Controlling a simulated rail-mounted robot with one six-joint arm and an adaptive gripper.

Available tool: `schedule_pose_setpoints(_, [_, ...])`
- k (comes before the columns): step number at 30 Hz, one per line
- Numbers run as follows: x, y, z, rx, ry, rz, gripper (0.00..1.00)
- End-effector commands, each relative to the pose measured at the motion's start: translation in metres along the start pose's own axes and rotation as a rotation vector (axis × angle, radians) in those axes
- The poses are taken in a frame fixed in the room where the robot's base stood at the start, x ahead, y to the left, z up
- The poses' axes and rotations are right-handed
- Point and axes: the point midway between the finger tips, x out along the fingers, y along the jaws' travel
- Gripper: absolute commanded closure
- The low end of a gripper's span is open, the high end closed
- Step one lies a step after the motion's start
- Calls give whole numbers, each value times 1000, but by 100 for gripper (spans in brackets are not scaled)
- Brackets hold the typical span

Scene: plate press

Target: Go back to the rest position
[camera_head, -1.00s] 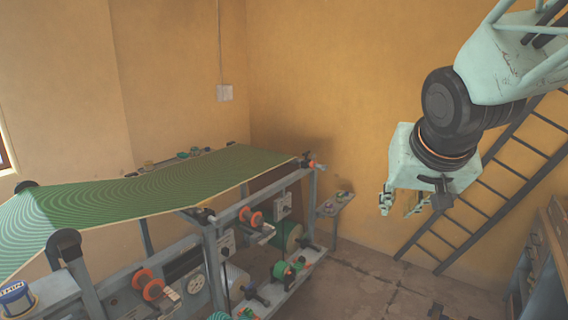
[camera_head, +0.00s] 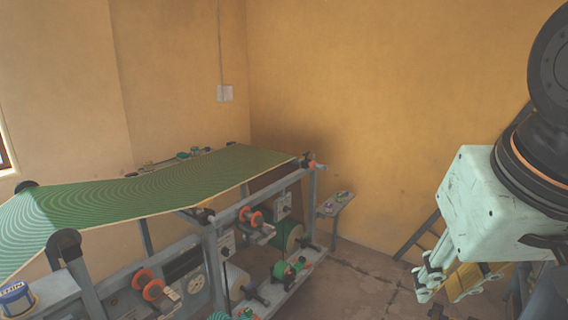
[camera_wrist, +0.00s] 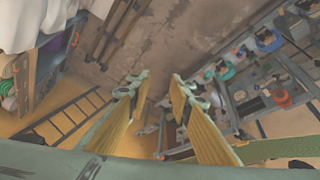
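My gripper (camera_head: 452,282) is at the lower right of the head view, pale green with yellow finger pads, and hangs in free air away from the machine. In the wrist view its two fingers (camera_wrist: 160,88) stand apart with a clear gap between them. Nothing is held between them; the floor shows through the gap.
The press machine with its green striped sheet (camera_head: 150,190) fills the left of the head view. A dark ladder (camera_head: 420,236) leans by the wall behind my gripper, and it also shows in the wrist view (camera_wrist: 68,120). Bare floor (camera_head: 375,272) lies between machine and gripper.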

Motion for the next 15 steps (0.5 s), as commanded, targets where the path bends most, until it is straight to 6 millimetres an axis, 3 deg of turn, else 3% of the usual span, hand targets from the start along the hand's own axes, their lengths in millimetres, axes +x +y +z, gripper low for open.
schedule_pose_setpoints(6, [-16,-6,47,-37,-47,-25,80])
schedule_pose_setpoints(15, [-26,-12,79,-64,-83,-46,80])
